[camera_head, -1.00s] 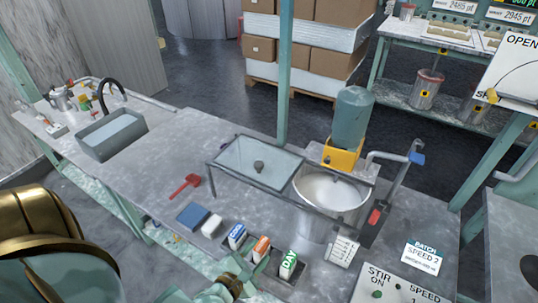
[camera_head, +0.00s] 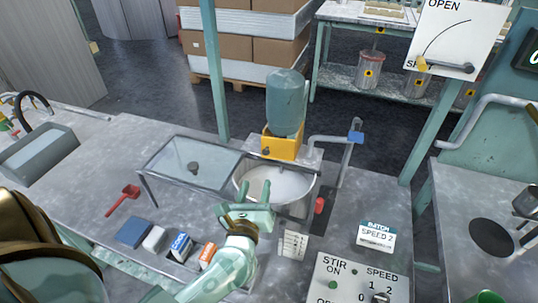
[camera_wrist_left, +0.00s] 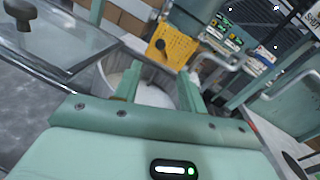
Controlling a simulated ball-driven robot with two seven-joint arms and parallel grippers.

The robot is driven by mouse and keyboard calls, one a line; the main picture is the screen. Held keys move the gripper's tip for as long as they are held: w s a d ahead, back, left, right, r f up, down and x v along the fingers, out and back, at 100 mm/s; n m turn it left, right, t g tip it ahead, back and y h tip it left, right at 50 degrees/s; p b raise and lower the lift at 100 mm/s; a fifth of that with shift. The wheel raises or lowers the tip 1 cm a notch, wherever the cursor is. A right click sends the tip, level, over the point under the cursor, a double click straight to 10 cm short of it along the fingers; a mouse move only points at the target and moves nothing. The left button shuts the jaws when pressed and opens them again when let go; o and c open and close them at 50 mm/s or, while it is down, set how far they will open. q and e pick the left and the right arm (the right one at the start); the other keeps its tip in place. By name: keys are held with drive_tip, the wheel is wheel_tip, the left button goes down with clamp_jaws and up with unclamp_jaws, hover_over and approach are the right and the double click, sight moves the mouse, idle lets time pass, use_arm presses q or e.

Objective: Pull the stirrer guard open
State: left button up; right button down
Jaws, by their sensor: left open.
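The stirrer guard (camera_head: 185,163) is a clear panel in a dark metal frame, with a dark knob (camera_head: 193,168) on top. It lies left of the steel pot (camera_head: 305,207), whose pale contents show through the mostly uncovered mouth. In the left wrist view the guard (camera_wrist_left: 75,35) is at the upper left, with its knob (camera_wrist_left: 20,10) near the corner. My left gripper (camera_head: 248,194) is open and empty over the pot's front side, right of the knob and apart from it. The pot's front is partly hidden behind it. My right gripper is not in view.
A yellow block with a teal bottle (camera_head: 287,103) stands behind the pot. Small boxes, a blue pad (camera_head: 135,232) and a red scoop (camera_head: 122,200) lie at the front left. A control panel (camera_head: 355,285) is at the front right.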

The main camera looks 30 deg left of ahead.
sight(265, 154)
use_arm(q)
drive_tip(key=x, duration=1.2)
drive_tip(key=shift+w+b, duration=0.15)
drive_tip(key=shift+b, duration=0.15)
clamp_jaws()
